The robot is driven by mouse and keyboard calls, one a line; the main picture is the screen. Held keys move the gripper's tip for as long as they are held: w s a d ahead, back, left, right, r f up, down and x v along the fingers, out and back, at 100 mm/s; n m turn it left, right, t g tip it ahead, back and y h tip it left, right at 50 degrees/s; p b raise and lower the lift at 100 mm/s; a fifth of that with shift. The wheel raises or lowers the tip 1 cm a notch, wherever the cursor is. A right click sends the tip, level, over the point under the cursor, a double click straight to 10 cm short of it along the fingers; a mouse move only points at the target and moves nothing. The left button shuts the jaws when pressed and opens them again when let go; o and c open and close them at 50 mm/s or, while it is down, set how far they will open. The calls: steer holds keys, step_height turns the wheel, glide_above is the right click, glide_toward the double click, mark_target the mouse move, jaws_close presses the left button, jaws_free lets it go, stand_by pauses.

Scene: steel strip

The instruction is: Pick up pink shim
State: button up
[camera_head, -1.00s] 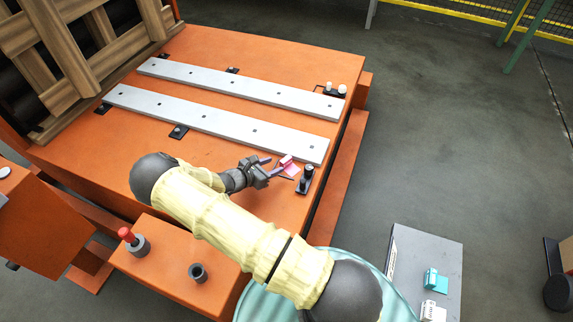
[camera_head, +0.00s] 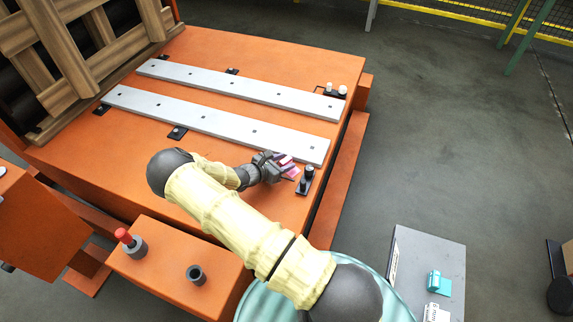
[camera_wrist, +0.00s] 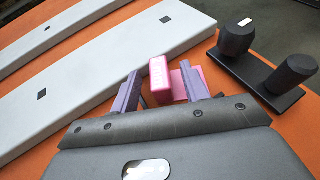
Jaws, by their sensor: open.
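The pink shim (camera_wrist: 161,80) is a small pink block with a raised, marked face. In the wrist view it lies in front of my gripper (camera_wrist: 160,90), partly between the two purple fingers, with a part reaching behind the right finger. The fingers are apart and the gripper is open. In the head view my gripper (camera_head: 281,167) is low over the orange table, close to the pink shim (camera_head: 290,169), which the fingers partly hide. I cannot tell whether either finger touches it.
A black two-post fixture (camera_head: 306,180) stands just right of the shim. A long grey steel strip (camera_head: 215,124) lies behind it, with a second strip (camera_head: 240,88) farther back.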

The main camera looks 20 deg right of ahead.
mark_target(283, 162)
stand_by(0.3)
jaws_close()
steer(key=shift+r, duration=0.1)
step_height(283, 162, up, 10)
steer(key=p, duration=0.3)
stand_by(0.6)
